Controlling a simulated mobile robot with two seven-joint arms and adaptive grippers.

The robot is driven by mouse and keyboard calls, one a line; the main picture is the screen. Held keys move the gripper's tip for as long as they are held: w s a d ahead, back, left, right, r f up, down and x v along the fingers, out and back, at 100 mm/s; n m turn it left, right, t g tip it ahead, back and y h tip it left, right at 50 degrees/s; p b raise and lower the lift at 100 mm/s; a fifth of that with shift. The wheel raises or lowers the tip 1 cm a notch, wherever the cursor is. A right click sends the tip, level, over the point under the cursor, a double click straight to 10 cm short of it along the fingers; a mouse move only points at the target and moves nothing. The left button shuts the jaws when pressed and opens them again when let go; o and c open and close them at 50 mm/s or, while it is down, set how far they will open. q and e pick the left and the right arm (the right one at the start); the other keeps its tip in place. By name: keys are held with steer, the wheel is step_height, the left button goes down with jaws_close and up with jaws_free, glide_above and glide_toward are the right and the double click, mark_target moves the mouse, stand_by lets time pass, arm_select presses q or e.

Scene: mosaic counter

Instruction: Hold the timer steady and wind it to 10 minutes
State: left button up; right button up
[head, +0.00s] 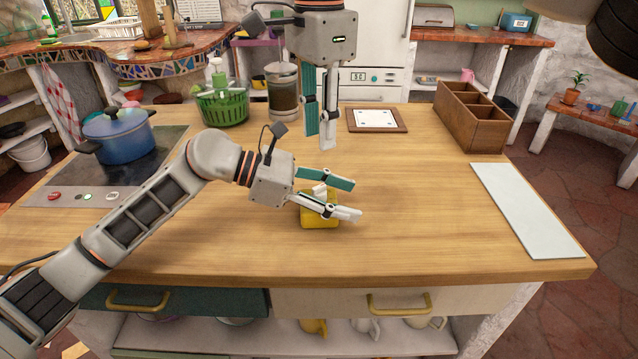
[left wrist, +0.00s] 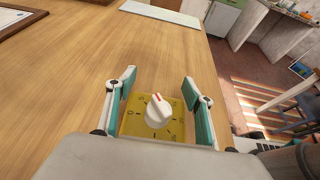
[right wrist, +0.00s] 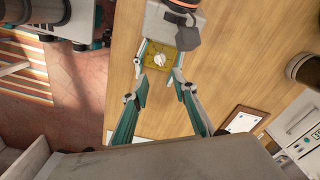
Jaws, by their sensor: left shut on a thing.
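The timer is a yellow block with a white knob on its top face; in the head view the timer (head: 318,222) stands on the wooden counter. My left gripper (head: 354,199) is shut on it, one finger on each side. In the left wrist view the timer (left wrist: 172,134) sits between the fingers, and a red mark on the knob (left wrist: 158,111) points away from the wrist; the small dial marks are hard to read. My right gripper (head: 321,141) points down, apart from the timer and behind it. In the right wrist view its fingers (right wrist: 161,82) are spread and empty.
A blue pot (head: 118,136) stands on the hob at left. A green basket (head: 222,106) and a jar (head: 282,92) stand behind. A framed board (head: 377,119), a wooden box (head: 472,116) and a pale panel (head: 526,210) lie toward the right. The counter right of the timer is clear.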

mark_target(319, 186)
steer(key=shift+n, duration=0.6)
step_height(319, 186, down, 12)
jaws_close()
